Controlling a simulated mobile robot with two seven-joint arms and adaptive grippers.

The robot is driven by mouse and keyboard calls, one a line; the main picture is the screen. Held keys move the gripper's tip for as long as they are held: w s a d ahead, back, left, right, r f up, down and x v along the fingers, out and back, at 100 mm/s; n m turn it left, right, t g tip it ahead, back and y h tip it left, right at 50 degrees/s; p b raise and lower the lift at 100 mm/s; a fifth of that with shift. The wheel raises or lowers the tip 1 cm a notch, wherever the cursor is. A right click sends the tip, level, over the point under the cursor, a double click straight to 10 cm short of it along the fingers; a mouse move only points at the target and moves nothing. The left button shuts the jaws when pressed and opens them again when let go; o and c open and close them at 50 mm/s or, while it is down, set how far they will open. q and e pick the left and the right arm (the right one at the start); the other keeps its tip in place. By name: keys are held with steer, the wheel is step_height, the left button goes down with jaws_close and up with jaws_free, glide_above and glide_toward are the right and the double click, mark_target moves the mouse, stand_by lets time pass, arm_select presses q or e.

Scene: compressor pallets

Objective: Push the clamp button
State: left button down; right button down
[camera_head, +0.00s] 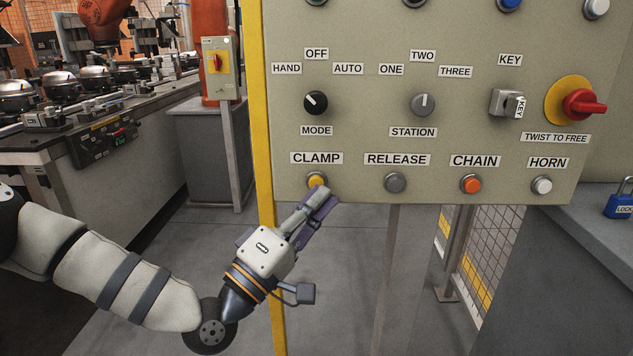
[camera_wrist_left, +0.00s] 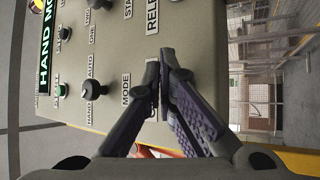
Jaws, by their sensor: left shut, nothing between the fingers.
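The clamp button (camera_head: 317,180) is a round yellow button in a metal ring, under the CLAMP label (camera_head: 317,158) at the lower left of the panel (camera_head: 360,133). My left gripper (camera_head: 322,196) is shut and empty, its purple-grey fingers pointing up at the panel. In the head view its fingertips are just below and right of the button and overlap its lower edge; I cannot tell whether they touch it. In the left wrist view the closed fingertips (camera_wrist_left: 163,68) are in front of the panel's lower edge, and the button is not visible there. My right gripper is not in view.
The release button (camera_head: 395,182), orange chain button (camera_head: 470,183) and white horn button (camera_head: 541,185) sit in the same row. A red twist knob (camera_head: 584,104) projects at the right. A yellow post (camera_head: 258,120) borders the panel's left side. A blue lock (camera_head: 620,203) lies far right.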

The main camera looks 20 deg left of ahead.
arm_select(q)
steer(key=shift+w, duration=0.25)
